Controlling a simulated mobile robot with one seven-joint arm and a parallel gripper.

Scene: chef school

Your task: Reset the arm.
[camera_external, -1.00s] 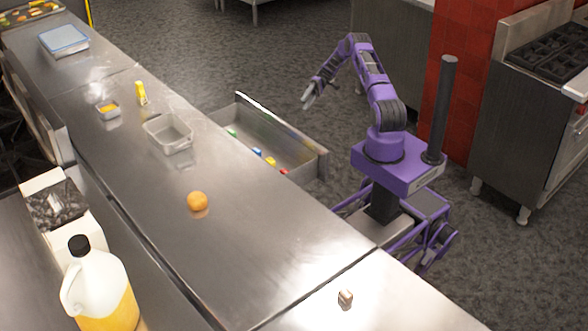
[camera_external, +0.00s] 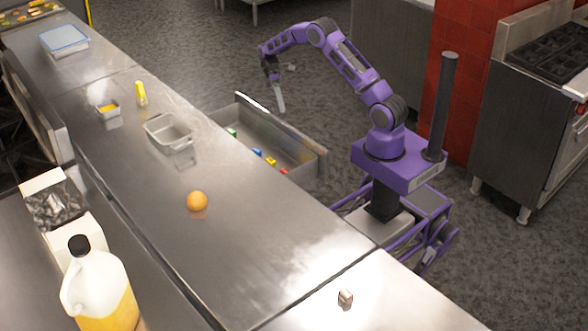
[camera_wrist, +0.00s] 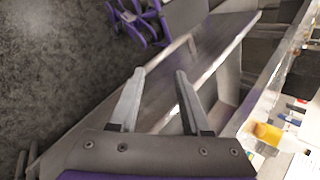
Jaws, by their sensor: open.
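My gripper (camera_external: 282,92) hangs from my outstretched purple arm, fingers pointing down, in the external view. It appears above the far edge of the open drawer (camera_external: 305,147); its exact height over the drawer is hard to tell. In the wrist view my gripper (camera_wrist: 160,74) has its two fingers spread apart with nothing between them. The long metal drawer front (camera_wrist: 225,42) runs behind the fingers there. My arm reaches up and to the left from my base.
The open drawer holds several small coloured items. The steel counter carries an orange (camera_external: 197,201), a metal pan (camera_external: 170,132), a yellow bottle (camera_external: 141,94) and a small metal container (camera_external: 107,109). A stove (camera_external: 535,110) stands right. Grey floor beyond the drawer is clear.

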